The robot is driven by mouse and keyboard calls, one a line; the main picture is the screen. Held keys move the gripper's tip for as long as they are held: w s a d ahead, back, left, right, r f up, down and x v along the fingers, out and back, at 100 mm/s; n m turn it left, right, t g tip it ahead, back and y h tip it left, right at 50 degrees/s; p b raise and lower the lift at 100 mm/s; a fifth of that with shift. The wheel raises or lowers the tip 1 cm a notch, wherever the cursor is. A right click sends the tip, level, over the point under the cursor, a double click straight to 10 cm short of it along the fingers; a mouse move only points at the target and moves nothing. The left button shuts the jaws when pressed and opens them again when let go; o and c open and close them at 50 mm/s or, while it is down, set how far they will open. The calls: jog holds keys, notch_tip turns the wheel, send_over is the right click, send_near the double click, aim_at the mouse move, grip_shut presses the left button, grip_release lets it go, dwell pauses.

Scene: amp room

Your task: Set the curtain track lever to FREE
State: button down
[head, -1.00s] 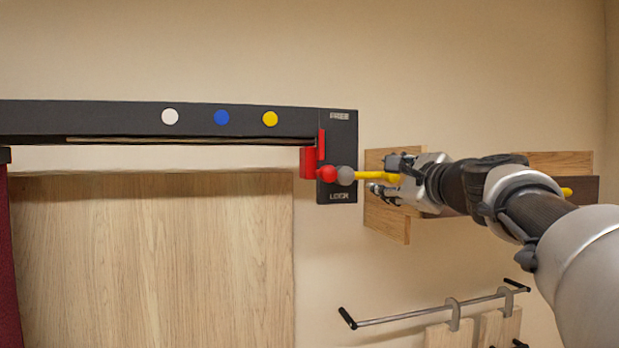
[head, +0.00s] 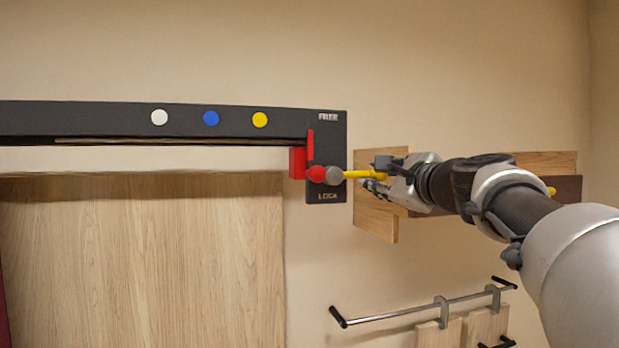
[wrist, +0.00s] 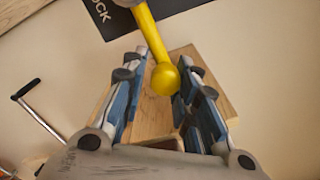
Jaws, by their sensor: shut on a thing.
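The curtain track lever is a yellow rod (head: 362,174) running right from a grey hub (head: 334,176) on a dark plate (head: 327,140). FREE is printed at the plate's top and LOCK at its bottom. The rod lies about level, between the two labels, with the hub just above LOCK. A red ball (head: 317,174) sits left of the hub. My gripper (head: 378,176) is shut on the rod's outer end. The wrist view shows the lever's round yellow knob (wrist: 165,79) between my fingers (wrist: 155,90).
A dark track (head: 90,122) with white, blue and yellow dots extends left from the plate. A red block (head: 297,162) sits under its end. Wooden boards (head: 376,222) are on the wall behind my gripper. A rail (head: 400,309) with hooks is below.

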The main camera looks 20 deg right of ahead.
jog(key=shift+s+r, duration=0.1)
jog(key=shift+r, duration=0.25)
jog(key=shift+r+n, duration=0.55)
jog(key=shift+n, duration=0.05)
jog(key=r+n, duration=0.2)
jog(key=n, duration=0.1)
jog(key=shift+a+r, duration=0.2)
jog(key=shift+a, duration=0.15)
jog(key=a+r+n, duration=0.4)
jog(key=n, duration=0.5)
jog(key=shift+s+a+r+n+b, duration=0.15)
jog(key=shift+a+r+n+b, duration=0.15)
jog(key=shift+a+n+b, duration=0.1)
jog(key=shift+f, duration=0.1)
